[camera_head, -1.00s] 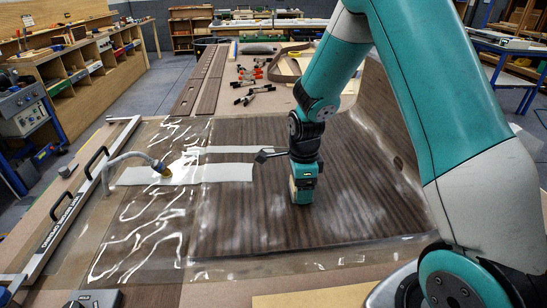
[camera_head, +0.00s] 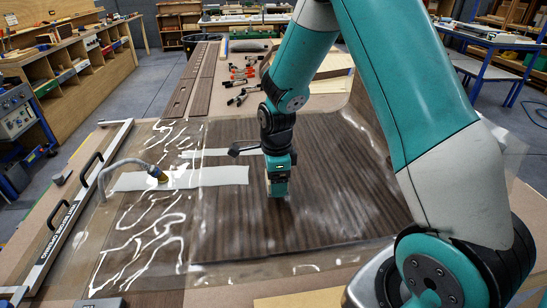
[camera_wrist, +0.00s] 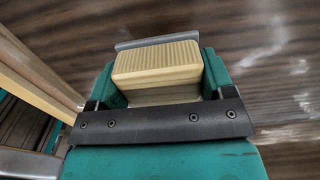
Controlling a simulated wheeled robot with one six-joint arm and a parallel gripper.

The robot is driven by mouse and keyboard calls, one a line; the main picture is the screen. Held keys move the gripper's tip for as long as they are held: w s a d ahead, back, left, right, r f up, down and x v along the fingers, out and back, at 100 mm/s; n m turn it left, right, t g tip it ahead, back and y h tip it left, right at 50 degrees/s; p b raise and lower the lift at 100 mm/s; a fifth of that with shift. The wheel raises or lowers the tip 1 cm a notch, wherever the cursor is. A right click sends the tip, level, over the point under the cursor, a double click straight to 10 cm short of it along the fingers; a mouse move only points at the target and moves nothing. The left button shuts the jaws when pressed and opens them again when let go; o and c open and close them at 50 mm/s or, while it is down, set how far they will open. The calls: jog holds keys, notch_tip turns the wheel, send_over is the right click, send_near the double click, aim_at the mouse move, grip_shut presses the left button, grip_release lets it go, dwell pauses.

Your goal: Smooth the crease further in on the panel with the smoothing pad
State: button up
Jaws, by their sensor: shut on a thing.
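The panel (camera_head: 345,205) is dark striped wood and lies flat under clear film on the table. My gripper (camera_head: 278,192) points down over the middle of the panel. In the wrist view my gripper (camera_wrist: 158,85) is shut on the smoothing pad (camera_wrist: 157,62), a pale wooden block with a ridged face and a grey strip along its far edge. The pad is low at the panel; whether it touches the film cannot be told. Pale glossy streaks show on the panel in the wrist view. I cannot single out the crease from the reflections.
A bar with black handles (camera_head: 75,205) edges the table's left. Several clamps (camera_head: 240,82) lie behind the panel.

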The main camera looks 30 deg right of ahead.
jog(key=shift+r+p, duration=1.8)
jog(key=shift+r, duration=0.7)
jog(key=shift+s+f, duration=0.1)
